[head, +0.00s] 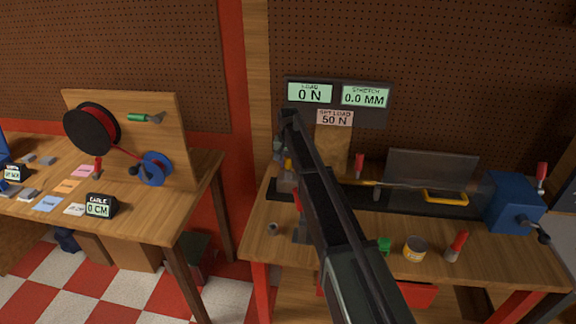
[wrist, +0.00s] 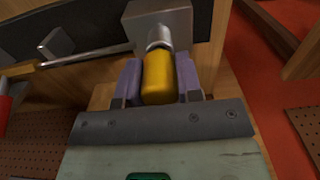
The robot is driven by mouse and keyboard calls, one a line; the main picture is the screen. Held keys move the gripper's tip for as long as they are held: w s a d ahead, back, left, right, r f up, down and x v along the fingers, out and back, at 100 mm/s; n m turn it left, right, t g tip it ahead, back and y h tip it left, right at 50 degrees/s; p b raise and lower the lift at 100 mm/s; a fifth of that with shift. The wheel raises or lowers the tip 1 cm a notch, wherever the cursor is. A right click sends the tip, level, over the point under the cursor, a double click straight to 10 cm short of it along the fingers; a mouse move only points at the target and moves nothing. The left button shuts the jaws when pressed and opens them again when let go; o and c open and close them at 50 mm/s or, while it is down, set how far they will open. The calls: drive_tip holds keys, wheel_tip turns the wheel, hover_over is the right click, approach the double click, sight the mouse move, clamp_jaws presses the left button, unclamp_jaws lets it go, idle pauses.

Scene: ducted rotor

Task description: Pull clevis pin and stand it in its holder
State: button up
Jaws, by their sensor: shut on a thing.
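The clevis pin shows in the wrist view as a yellow grip (wrist: 158,80) with a silver collar and shank at its far end. My gripper (wrist: 158,88) is shut on the yellow grip, one finger on each side. The shank meets a grey metal block (wrist: 160,22); how deep it sits inside cannot be seen. In the head view a bit of yellow (head: 288,165) shows at the left end of the test rig, just left of my arm, which hides much there. A small grey ring-like piece (head: 272,228) on the bench front may be the holder; I cannot tell.
The bench bears a blue crank unit (head: 513,202), a clear guard (head: 430,170), a tin (head: 415,248), a red-handled tool (head: 456,245) and a green piece (head: 384,244). Displays (head: 337,95) read 0 N and 0.0 MM. A second table (head: 150,225) stands left, across a gap.

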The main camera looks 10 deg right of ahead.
wheel_tip(320, 180, up, 5)
drive_tip(key=p, duration=0.4)
drive_tip(key=shift+f+p, duration=0.1)
drive_tip(key=shift+p, duration=0.3)
drive_tip(key=shift+f, duration=0.1)
drive_tip(key=shift+f, duration=0.1)
